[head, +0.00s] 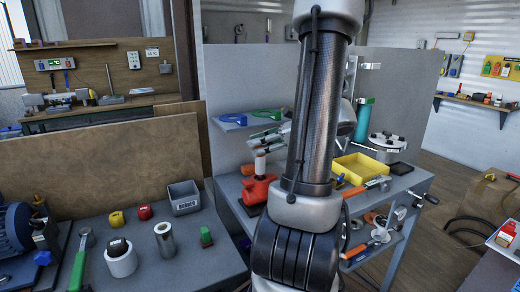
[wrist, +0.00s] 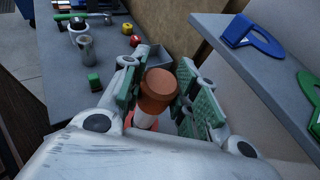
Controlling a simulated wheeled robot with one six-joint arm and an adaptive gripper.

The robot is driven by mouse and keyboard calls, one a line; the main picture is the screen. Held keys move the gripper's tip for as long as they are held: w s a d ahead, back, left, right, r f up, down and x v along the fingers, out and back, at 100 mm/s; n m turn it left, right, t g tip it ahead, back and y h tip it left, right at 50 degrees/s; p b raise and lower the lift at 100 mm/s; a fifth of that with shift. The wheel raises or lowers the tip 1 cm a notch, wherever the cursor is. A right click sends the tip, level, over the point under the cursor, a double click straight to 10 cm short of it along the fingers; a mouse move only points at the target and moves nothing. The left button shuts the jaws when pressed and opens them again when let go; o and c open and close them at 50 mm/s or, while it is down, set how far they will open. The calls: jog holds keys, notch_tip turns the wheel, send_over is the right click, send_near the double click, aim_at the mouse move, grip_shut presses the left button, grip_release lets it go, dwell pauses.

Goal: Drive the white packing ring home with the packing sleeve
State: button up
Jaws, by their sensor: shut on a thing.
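The red valve body (head: 257,188) stands at the left end of the right-hand workbench, with a pale upright part (head: 260,164) rising from it. My gripper (wrist: 156,92) is over the valve, its green-padded fingers shut on an orange-brown cylinder with a wider cap (wrist: 158,86), which I take to be the packing sleeve. In the wrist view a white part (wrist: 146,121) shows directly below the cylinder. I cannot tell whether this is the packing ring or whether the cylinder touches it. My arm hides part of the valve's surroundings in the head view.
The left bench holds a steel cylinder (head: 165,240), a white cup-like holder (head: 121,260), a green block (head: 206,236) and a grey bin (head: 184,197). A shelf (wrist: 228,22) with blue and green tools is close beside my gripper. A yellow tray (head: 360,168) lies farther right.

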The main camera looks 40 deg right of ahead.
jog(key=shift+r, duration=0.2)
jog(key=shift+r, duration=2.45)
